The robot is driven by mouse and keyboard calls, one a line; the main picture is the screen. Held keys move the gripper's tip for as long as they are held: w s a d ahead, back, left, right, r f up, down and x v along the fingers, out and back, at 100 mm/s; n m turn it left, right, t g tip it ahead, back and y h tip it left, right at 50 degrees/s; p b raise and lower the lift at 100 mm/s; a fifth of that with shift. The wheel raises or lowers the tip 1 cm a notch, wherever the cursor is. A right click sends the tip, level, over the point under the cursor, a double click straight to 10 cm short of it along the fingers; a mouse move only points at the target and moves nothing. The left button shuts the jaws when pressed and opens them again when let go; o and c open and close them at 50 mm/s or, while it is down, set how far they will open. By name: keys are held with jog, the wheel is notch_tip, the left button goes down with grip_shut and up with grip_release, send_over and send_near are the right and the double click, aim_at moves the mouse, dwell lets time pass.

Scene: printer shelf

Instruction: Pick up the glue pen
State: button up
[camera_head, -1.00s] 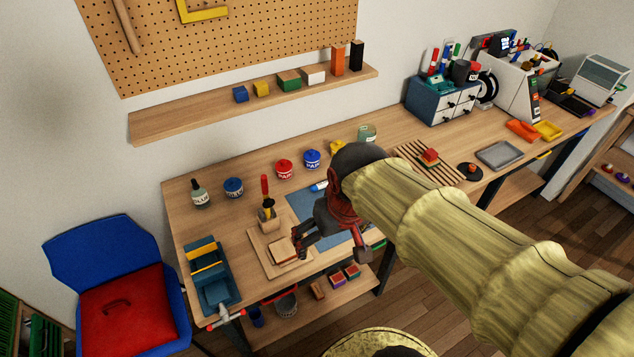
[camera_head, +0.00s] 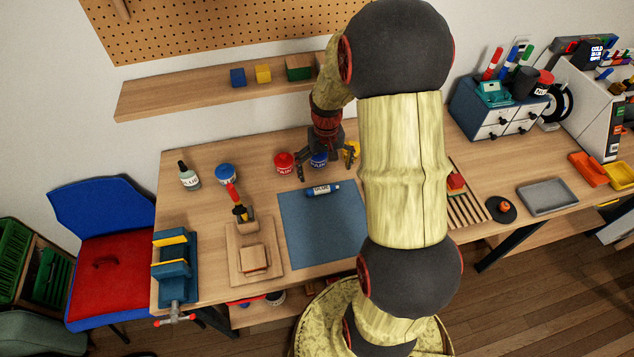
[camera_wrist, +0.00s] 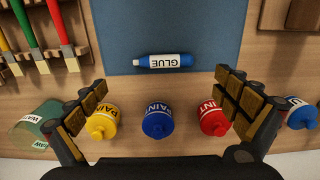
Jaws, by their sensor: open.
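The glue pen (camera_head: 322,190) is a blue tube with a white label reading GLUE. It lies on the blue mat (camera_head: 318,240) near the mat's back edge. In the wrist view the glue pen (camera_wrist: 163,61) lies sideways, ahead of and between my fingers, fully visible. My gripper (camera_head: 326,172) is open and empty, above the back of the bench beside the glue pen, with its fingers wide apart. In the wrist view my gripper (camera_wrist: 163,105) does not touch the pen.
Red (camera_wrist: 212,118), blue (camera_wrist: 157,124) and yellow (camera_wrist: 102,122) paint pots stand in a row beneath my gripper, close to the fingers. The mat around the pen is clear.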

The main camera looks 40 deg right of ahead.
aim_at(323, 188)
notch_tip(323, 188, down, 3)
jog(key=shift+r+b, duration=0.15)
jog(key=shift+b, duration=0.15)
jog(key=f, duration=0.2)
jog(key=f+b, duration=0.1)
jog(key=f, duration=0.2)
jog(key=shift+w+a+f, duration=0.1)
jog(key=shift+w+a, duration=0.1)
jog(key=c, duration=0.3)
jog(key=c, duration=1)
jog(key=shift+o, duration=0.2)
